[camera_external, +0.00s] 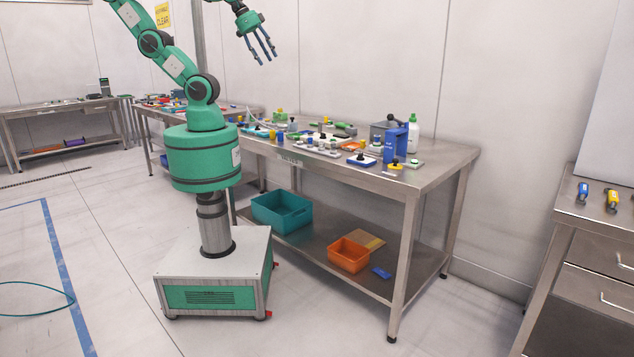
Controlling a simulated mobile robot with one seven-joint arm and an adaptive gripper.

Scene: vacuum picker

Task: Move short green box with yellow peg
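My gripper (266,57) is raised high above the back of the steel workbench (436,168), with its blue fingers pointing down and spread apart. It holds nothing and touches nothing. Several small coloured pieces stand on the bench below and to the right of it. A green piece (279,116) stands toward the back left of the bench, and some yellow shows near it. It is too small in the picture to tell whether this is the short green box with the yellow peg.
A blue stand (413,138) and a white bottle with a green cap (412,135) rise at the bench's right. The bench's right end is bare. A teal bin (281,215) and an orange bin (348,258) sit on the lower shelf. A drawer cabinet (590,275) stands at right.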

